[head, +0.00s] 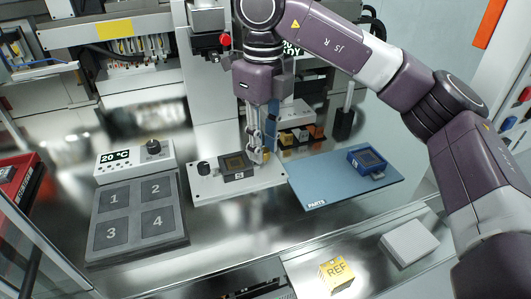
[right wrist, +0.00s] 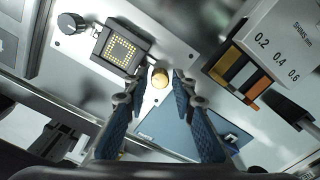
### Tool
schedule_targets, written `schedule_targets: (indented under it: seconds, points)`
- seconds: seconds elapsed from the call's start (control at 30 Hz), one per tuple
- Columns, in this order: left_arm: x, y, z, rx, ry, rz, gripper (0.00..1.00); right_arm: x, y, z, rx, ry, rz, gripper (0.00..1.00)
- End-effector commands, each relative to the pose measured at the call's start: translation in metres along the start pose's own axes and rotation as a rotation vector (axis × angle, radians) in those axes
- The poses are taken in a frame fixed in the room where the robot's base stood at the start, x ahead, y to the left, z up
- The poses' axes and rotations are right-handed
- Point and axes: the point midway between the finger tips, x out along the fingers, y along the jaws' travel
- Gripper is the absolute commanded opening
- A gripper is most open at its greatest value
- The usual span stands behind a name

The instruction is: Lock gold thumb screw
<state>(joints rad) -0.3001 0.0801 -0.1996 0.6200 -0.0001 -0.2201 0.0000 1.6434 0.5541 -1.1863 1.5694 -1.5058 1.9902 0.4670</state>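My left gripper is not in view.
A blue parts mat (head: 325,190) bearing a blue device (head: 367,160) lies to the right. A shim box (right wrist: 285,40) with coloured slots stands close behind the gripper. A numbered four-pad block (head: 137,212) is at left. A black knob (head: 203,167) stands on the plate.

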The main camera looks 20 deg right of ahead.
Motion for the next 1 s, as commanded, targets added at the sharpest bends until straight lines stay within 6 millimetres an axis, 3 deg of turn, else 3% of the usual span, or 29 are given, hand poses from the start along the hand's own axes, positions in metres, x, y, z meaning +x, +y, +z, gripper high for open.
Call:
schedule_targets:
  seconds: [0.27, 0.8, 1.0]
  points:
    - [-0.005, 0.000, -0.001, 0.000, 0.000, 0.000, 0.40, -0.006, 0.000, 0.000, -0.002, 0.002, 0.000, 0.24]
    - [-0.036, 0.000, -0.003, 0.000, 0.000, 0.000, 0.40, -0.049, 0.000, 0.000, -0.002, 0.003, 0.001, 0.24]
    - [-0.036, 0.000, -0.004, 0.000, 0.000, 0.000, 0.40, -0.049, 0.000, -0.001, -0.002, 0.003, 0.001, 0.24]
